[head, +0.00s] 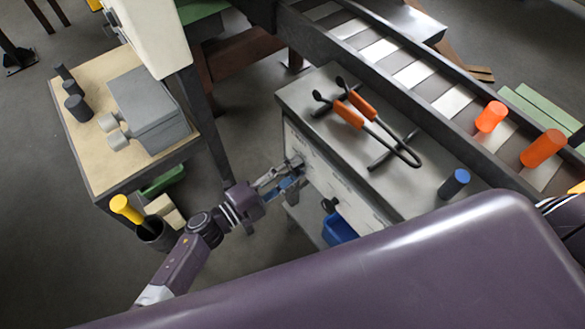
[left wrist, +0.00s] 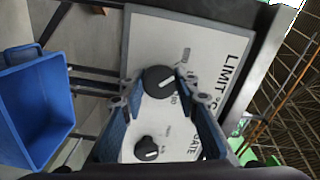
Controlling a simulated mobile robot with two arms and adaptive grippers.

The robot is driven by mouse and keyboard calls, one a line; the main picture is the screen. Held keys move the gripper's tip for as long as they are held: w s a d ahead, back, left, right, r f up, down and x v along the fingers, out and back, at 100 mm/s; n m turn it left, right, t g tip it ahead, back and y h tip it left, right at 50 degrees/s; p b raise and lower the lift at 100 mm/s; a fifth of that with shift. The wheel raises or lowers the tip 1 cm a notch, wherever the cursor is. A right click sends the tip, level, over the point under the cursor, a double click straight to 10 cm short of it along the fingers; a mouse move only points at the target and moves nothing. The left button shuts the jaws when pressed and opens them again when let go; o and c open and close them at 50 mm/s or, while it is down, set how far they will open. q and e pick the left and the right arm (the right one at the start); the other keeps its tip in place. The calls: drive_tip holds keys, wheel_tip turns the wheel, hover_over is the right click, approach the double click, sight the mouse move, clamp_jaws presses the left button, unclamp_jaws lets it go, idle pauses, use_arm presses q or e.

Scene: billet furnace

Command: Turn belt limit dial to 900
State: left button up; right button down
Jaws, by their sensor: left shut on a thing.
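The belt limit dial (left wrist: 160,82) is a large round dark knob with a pale pointer line, on a white panel (left wrist: 200,50) lettered "LIMIT °C". My left gripper (left wrist: 158,92) has its two fingers on either side of the dial and is shut on it. In the head view my left gripper (head: 288,178) reaches the front face of the grey cabinet (head: 350,200), and it hides most of the dial there. The number the pointer faces is too small to read. My right gripper is not in view.
A smaller dark knob (left wrist: 147,148) sits on the same panel near "GATE" lettering. A blue bin (left wrist: 40,110) stands beside the panel.

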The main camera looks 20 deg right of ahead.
use_arm(q)
drive_tip(key=shift+n, duration=0.3)
drive_tip(key=o, duration=1.2)
drive_tip(key=v, duration=1.2)
drive_tip(key=shift+a, duration=0.1)
